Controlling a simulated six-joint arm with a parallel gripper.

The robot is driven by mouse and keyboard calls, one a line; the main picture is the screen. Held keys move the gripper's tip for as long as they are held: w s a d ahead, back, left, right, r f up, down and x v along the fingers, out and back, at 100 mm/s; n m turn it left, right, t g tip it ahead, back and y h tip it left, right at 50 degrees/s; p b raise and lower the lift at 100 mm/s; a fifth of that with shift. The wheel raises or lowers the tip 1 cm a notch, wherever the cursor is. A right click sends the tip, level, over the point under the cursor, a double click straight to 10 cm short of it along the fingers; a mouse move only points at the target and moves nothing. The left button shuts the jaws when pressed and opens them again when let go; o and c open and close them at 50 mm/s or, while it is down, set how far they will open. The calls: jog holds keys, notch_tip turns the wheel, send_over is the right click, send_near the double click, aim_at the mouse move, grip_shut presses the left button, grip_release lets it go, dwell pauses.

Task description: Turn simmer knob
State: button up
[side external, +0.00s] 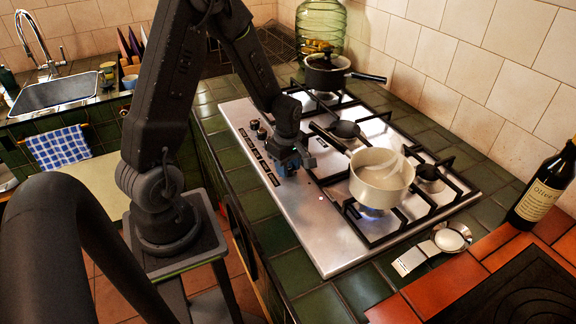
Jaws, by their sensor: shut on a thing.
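The steel hob (305,215) has a row of dark control knobs along its left edge. Two knobs (258,130) show at the far end of the row. My gripper (286,168) is down at the near part of this row, shut on a knob that its fingers hide. The knob's angle and its marking cannot be seen. A cream saucepan (381,180) stands on the front burner to the right of my gripper. Pale steam rises from it, and a blue flame (373,211) shows beneath.
A dark lidded pan (326,75) stands on the back burner. A spoon rest (409,260) with a white-topped item and an oil bottle (544,185) are at the right. A green glass jar (320,22) stands behind. Black pan supports lie close to the right of my gripper.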

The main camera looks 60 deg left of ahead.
jog(key=shift+c, duration=0.5)
jog(key=shift+m, duration=0.3)
jog(key=m, duration=0.6)
jog(key=shift+m, duration=0.3)
jog(key=m, duration=1.1)
jog(key=shift+m, duration=0.3)
jog(key=m, duration=0.4)
jog(key=shift+m, duration=0.4)
